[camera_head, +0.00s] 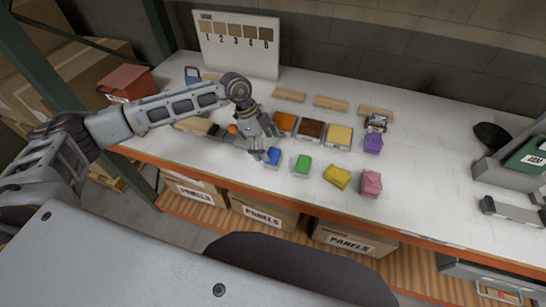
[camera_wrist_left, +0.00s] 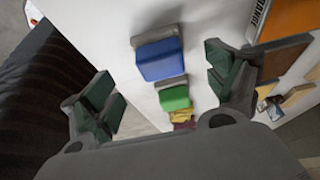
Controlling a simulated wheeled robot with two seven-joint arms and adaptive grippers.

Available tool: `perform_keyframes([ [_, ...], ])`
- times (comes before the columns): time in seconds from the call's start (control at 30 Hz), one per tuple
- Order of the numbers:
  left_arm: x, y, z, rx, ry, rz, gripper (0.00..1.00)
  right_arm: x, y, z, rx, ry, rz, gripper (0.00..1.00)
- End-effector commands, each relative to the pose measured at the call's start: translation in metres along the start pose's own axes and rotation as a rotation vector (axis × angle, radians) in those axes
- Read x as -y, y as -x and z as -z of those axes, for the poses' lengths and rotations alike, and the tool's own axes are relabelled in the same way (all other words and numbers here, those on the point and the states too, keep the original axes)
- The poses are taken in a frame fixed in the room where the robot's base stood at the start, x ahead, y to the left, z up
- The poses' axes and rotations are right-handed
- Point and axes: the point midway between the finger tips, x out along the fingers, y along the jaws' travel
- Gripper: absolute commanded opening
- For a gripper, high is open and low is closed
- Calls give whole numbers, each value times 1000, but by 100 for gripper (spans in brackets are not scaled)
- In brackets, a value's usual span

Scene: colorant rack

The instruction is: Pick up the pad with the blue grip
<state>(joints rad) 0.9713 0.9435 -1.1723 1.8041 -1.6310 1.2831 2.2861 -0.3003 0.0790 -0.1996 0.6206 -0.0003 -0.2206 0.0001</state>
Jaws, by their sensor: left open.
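The pad with the blue grip (camera_head: 273,156) lies on the white table near its front edge. In the left wrist view the blue grip (camera_wrist_left: 159,59) sits ahead of and between my fingers, with a grey base behind it. My left gripper (camera_head: 258,152) is just left of the blue pad in the head view. In the left wrist view its fingers (camera_wrist_left: 165,85) are spread wide and empty, apart from the blue grip as far as I can tell. My right gripper does not show.
Pads with green (camera_head: 303,164), yellow (camera_head: 338,177), pink (camera_head: 371,183) and purple (camera_head: 373,143) grips lie to the right. Orange (camera_head: 285,122), brown (camera_head: 311,129) and tan (camera_head: 339,135) blocks stand behind. A numbered board (camera_head: 238,45) stands at the back. The table's right middle is clear.

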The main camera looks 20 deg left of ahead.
Motion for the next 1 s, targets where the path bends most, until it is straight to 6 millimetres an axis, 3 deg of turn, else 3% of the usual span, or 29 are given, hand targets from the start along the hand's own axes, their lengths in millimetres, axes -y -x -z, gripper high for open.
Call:
perform_keyframes([
  [0.47, 0, -5, 0, 0, 0, -2, 88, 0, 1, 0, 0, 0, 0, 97],
  [1.0, 2, -52, 0, 0, 0, -1, 88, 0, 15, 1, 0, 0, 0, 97],
])
